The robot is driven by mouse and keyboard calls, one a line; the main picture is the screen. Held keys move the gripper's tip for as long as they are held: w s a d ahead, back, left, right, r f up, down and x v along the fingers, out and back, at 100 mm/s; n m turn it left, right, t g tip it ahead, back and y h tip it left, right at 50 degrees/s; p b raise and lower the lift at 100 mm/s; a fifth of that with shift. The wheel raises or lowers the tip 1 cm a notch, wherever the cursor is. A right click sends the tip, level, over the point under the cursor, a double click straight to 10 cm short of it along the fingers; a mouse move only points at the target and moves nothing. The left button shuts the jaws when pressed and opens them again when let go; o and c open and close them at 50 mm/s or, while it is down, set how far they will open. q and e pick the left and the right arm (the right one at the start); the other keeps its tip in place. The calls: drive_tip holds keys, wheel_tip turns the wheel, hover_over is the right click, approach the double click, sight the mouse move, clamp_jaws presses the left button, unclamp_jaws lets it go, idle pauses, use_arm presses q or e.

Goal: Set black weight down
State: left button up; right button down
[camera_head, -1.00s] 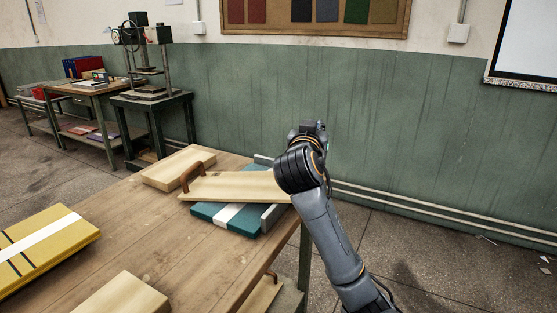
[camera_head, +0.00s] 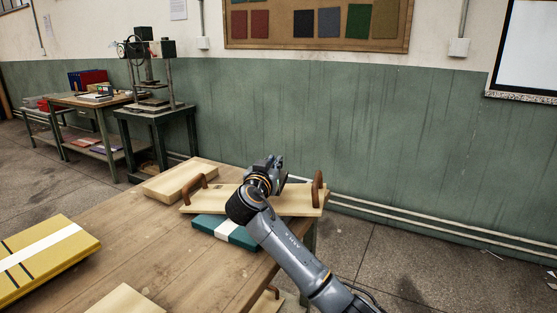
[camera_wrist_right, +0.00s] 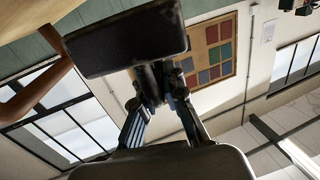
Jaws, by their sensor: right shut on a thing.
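My right gripper (camera_head: 268,170) is above the middle of a pale wooden board (camera_head: 225,200) with two brown handles. In the right wrist view, its fingers (camera_wrist_right: 152,82) close together on the narrow part of a dark block, which I take for the black weight (camera_wrist_right: 125,40). The block's wide flat body lies beyond the fingertips. In the head view my own wrist and hand largely hide it, and I cannot tell whether it touches the board. The board lies across a teal panel with a white stripe (camera_head: 228,232). My left gripper is not in view.
The wooden table (camera_head: 170,235) also carries a yellow striped panel (camera_head: 45,258) and pale wooden blocks (camera_head: 180,180) at the back and front. The board's handles (camera_head: 318,190) stand up at both ends. The middle of the tabletop is clear.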

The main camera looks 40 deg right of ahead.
drive_tip(key=shift+w+f, duration=0.1)
drive_tip(key=shift+f, duration=1.35)
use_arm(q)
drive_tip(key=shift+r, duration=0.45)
use_arm(e)
drive_tip(key=shift+a, duration=0.1)
drive_tip(key=c, duration=1.4)
unclamp_jaws()
drive_tip(key=shift+f, duration=0.3)
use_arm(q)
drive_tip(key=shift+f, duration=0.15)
use_arm(e)
drive_tip(key=shift+r, duration=0.1)
